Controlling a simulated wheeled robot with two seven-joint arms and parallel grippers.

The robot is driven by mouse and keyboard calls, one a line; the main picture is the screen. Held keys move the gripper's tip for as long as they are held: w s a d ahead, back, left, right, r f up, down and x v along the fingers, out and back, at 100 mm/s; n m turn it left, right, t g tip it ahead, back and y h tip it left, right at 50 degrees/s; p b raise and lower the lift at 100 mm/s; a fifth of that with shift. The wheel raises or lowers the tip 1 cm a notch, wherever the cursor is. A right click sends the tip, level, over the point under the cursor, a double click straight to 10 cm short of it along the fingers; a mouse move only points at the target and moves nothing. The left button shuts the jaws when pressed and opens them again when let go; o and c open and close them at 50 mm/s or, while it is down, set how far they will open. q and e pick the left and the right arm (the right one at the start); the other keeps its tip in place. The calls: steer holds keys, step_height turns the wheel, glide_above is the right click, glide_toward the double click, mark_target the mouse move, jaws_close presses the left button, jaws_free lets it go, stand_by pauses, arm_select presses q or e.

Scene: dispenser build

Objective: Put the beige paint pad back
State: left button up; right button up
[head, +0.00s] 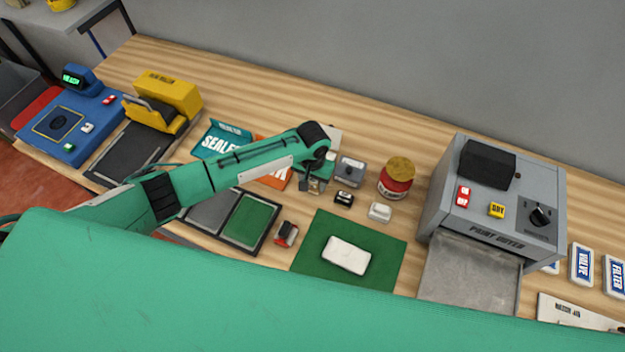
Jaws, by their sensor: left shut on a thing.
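My left arm reaches in from the left, and its gripper (313,185) is low over the table behind the green mat. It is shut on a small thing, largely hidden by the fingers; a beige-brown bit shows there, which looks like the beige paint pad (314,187). I cannot tell whether it touches the table. A grey block-like item (350,170), a small black one (344,198) and a small white one (380,212) stand just right of the gripper. My right gripper is not in view.
A green mat (305,262) carries a white block. A red jar (396,180) and the grey paint dryer (497,195) stand right. A tray with grey and green panels (250,222) and a red-black item (287,233) lie left. A yellow machine (165,100) and blue station stand far left.

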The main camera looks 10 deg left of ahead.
arm_select(q)
steer(key=shift+f, duration=0.6)
steer(key=o, duration=1)
steer(key=shift+c, duration=0.2)
steer(key=shift+o, duration=0.5)
steer(key=o, duration=0.5)
steer(key=shift+r, duration=0.1)
steer(key=shift+r+p, duration=3.95)
steer(key=shift+p, duration=0.2)
